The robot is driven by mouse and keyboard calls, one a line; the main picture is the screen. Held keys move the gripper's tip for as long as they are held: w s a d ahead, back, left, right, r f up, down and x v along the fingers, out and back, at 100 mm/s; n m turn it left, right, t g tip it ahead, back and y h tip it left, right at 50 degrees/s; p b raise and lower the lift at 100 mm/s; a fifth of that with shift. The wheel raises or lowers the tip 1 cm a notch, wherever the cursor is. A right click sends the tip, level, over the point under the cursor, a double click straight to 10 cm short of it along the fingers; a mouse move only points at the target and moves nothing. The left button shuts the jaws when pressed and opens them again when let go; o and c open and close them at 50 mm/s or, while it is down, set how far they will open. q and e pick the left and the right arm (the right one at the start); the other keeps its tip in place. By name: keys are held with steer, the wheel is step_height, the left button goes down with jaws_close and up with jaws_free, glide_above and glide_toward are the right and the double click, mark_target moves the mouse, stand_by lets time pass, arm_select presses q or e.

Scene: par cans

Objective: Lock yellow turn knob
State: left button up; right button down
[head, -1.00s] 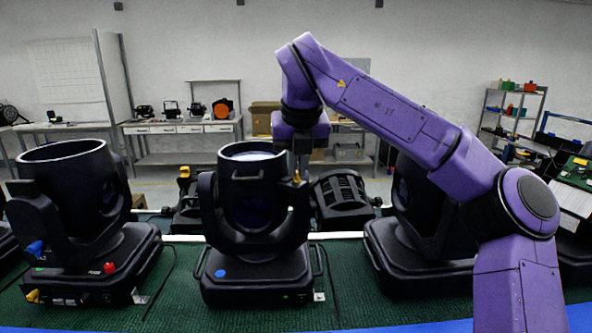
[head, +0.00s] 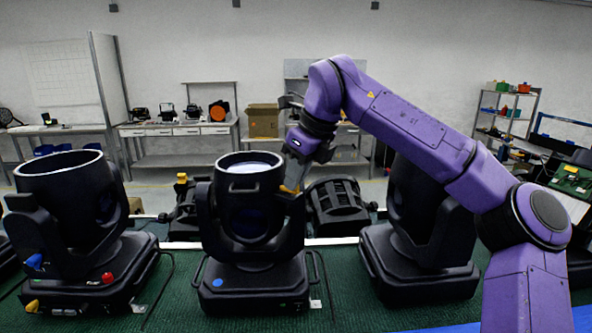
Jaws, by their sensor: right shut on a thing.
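A black moving-head light (head: 255,272) stands upright on the green mat in the middle, with its round open head facing up. A small yellow turn knob (head: 290,190) shows at the upper right of its yoke, partly hidden by my right gripper. My right gripper (head: 291,184) comes down from the upper right, tilted, and is shut on the yellow knob. The fingertips are small and dark here, so the exact contact is hard to see. My left gripper is out of view.
Another black light (head: 75,265) with blue, red and yellow knobs stands at the left. A third light (head: 420,260) stands at the right, below my right arm. More lights stand behind the white edge. Benches and shelves line the back wall.

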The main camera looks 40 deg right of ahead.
steer(key=shift+n, duration=0.4)
steer(key=c, duration=1.2)
jaws_free()
steer(key=shift+w, duration=0.1)
steer(key=v, duration=1)
steer(key=shift+d+r, duration=0.1)
steer(key=shift+r, duration=0.1)
